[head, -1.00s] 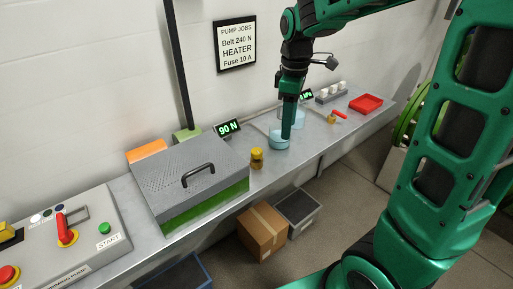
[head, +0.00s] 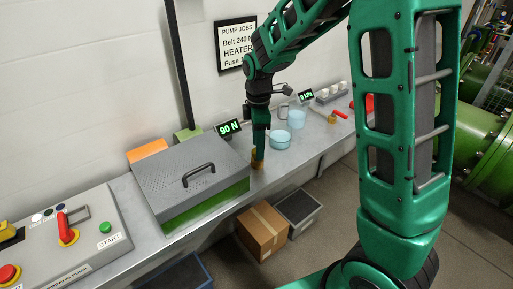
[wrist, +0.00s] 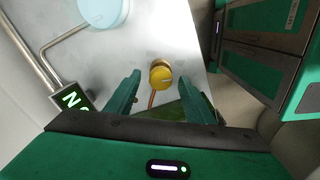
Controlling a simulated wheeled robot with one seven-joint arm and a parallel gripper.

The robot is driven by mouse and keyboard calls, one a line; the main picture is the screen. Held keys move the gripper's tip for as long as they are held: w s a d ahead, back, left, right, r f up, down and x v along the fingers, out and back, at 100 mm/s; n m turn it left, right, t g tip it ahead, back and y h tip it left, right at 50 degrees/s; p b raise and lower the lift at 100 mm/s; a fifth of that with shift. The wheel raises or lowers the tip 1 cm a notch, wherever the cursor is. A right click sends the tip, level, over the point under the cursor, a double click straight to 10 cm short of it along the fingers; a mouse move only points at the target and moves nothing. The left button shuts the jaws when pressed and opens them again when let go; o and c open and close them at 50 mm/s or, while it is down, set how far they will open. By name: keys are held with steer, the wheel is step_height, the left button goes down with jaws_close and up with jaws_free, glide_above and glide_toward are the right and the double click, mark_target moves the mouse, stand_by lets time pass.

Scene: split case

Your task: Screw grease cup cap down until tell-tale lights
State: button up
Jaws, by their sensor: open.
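The grease cup (head: 257,164) is a small brass-yellow fitting on the bench, just right of the grey perforated cover. My gripper (head: 259,150) points down over it and hides most of it in the head view. In the wrist view the round yellow cap (wrist: 160,75) with a pale mark shows between the tips of my open gripper (wrist: 163,80), with a gap on each side. A copper-coloured pipe runs from the cup. I cannot make out a lit tell-tale.
The grey cover (head: 188,174) with its black handle stands close left. A "90 N" display (head: 229,128) stands behind. Pale blue round vessels (head: 281,143) and a red-handled valve (head: 334,117) are to the right. A cardboard box (head: 264,230) is on the floor.

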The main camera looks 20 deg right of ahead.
steer(key=shift+f, duration=0.8)
steer(key=shift+c, duration=0.5)
steer(key=c, duration=0.9)
steer(key=shift+c, duration=0.2)
